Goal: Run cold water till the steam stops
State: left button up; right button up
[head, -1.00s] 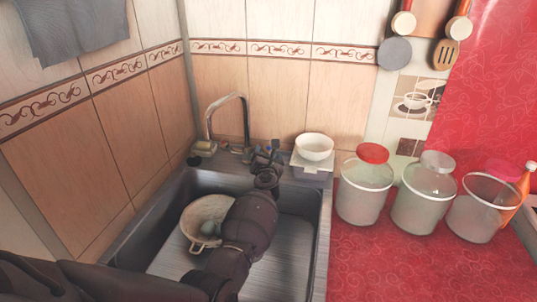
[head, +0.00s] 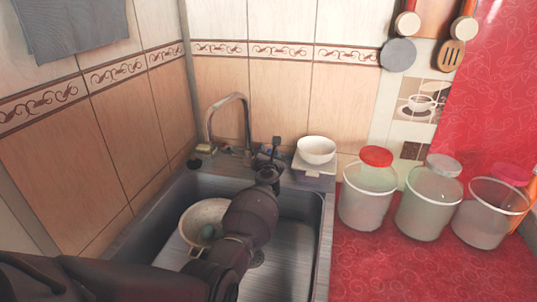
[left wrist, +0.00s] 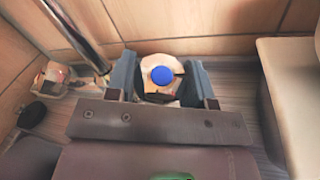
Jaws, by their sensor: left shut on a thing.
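The tap's curved metal spout (head: 228,98) stands at the back of the sink (head: 300,205). Its cold knob, pale with a blue cap (left wrist: 162,76), shows in the left wrist view. My left gripper (head: 269,156) is at the tap behind the sink. In the left wrist view its fingers (left wrist: 160,88) stand on both sides of the knob, shut on it. A pale colander or pan (head: 203,214) with a greenish round thing (head: 207,232) in it sits in the sink, partly hidden by my left arm. I can make out no steam or running water.
A white bowl (head: 316,150) stands on a lidded box (head: 314,173) right of the tap.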

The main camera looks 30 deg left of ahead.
pick_arm(q)
jog(key=shift+r+m+h+p, duration=0.4)
jog(key=shift+m+p, duration=0.1)
jog(key=shift+p, duration=0.25)
jog(key=shift+a+r+m+h+p, duration=0.1)
jog(key=shift+m+h+p, duration=0.2)
jog(key=shift+h+p, duration=0.1)
jog(key=shift+f+m+h+p, duration=0.2)
jog(key=shift+m+h+p, duration=0.5)
jog(key=shift+h+p, duration=0.1)
jog(key=shift+f, duration=0.25)
jog(key=o, duration=0.7)
jog(key=shift+o, duration=1)
jog(key=shift+s+d+r+p, duration=0.1)
jog(key=shift+s+d+p, duration=0.15)
jog(key=shift+s+p, duration=0.15)
jog(key=f+p+v, duration=0.1)
jog(key=p+v, duration=0.4)
jog(key=v, duration=0.5)
jog(key=shift+a+r+p, duration=0.2)
jog(key=shift+r+p, duration=0.05)
jog(key=shift+p, duration=0.1)
pick_arm(e)
notch_tip(320, 180, up, 11)
jog(key=shift+w+d+t, duration=0.2)
jog(key=shift+w+t, duration=0.1)
jog(key=shift+t, duration=0.1)
jog(key=shift+w, duration=0.25)
